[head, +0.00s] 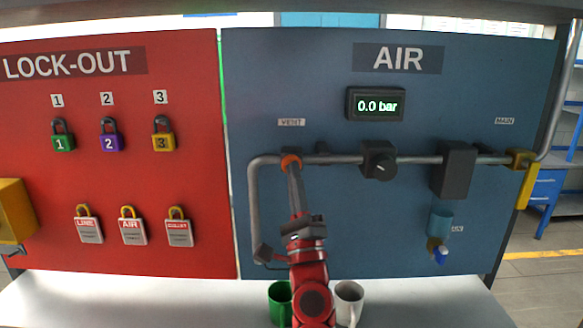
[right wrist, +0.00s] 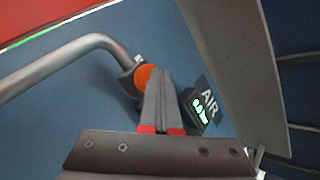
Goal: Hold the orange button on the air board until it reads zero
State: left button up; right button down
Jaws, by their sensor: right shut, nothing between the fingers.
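The blue air board (head: 330,80) stands at the right in the head view. Its display (head: 376,105) reads 0.0 bar. The orange button (head: 291,162) is under the VENT label (head: 291,122), at the top of the pipe's bend. My right gripper (head: 292,172) is shut and empty, with its fingertips at the button, covering part of it. In the right wrist view the shut fingertips (right wrist: 158,75) overlap the orange button (right wrist: 144,74); I cannot tell how far it is pressed. The display also shows in that view (right wrist: 200,108). My left gripper is not in view.
A grey pipe (head: 254,205) runs along the board past a black knob (head: 379,160) to a yellow valve handle (head: 525,187). A green mug (head: 280,302) and a white mug (head: 349,300) stand below on the white table (head: 420,305). The red lock-out board (head: 185,80) holds padlocks and tags.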

jog(key=shift+s, duration=0.1)
dwell(0.6)
jog(key=shift+s, duration=0.75)
jog(key=shift+s, duration=0.1)
jog(key=shift+s+p, duration=0.75)
jog(key=shift+s, duration=1.7)
